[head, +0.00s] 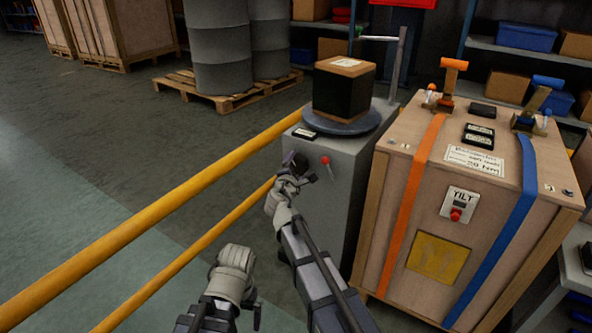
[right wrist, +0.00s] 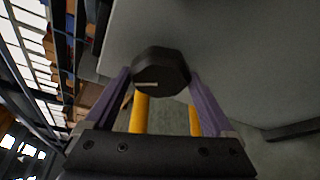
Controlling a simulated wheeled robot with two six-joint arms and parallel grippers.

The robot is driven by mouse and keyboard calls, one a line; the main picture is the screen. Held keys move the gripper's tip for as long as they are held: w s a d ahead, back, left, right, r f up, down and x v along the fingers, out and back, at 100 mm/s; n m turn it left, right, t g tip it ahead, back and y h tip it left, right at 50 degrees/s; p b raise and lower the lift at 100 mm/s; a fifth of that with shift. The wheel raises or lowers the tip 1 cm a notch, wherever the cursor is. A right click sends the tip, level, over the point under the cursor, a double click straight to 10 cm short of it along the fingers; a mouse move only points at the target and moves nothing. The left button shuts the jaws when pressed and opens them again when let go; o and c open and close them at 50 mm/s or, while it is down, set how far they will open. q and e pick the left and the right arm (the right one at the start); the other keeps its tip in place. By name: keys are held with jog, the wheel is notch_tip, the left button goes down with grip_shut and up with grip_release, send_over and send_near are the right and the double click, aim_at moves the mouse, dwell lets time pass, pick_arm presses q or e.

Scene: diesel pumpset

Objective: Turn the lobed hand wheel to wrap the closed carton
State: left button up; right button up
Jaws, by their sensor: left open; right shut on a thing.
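The closed carton (head: 343,92) sits on a round blue-grey turntable (head: 338,122) on top of a grey cabinet. Its top is brown with a pale label, and its visible sides look black. The dark lobed hand wheel (right wrist: 160,70) is on the cabinet's side and carries a pale mark. My right gripper (head: 292,172) is shut on the wheel, with one purple finger at each side of it in the right wrist view (right wrist: 163,92). In the head view the gripper partly hides the wheel. My left gripper (head: 235,268) is open, low and apart from the cabinet.
A red knob (head: 325,160) is on the cabinet near the wheel. A grey post (head: 399,62) rises behind the turntable. A strapped wooden crate (head: 400,215) stands close at the right. Yellow rails (head: 170,190) run along the left; open floor lies beyond them.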

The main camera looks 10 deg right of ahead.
dwell(0.5)
jog(key=o, duration=1.1)
jog(key=shift+p+v, duration=0.55)
jog(key=shift+v, duration=3.35)
jog(key=shift+d, duration=0.1)
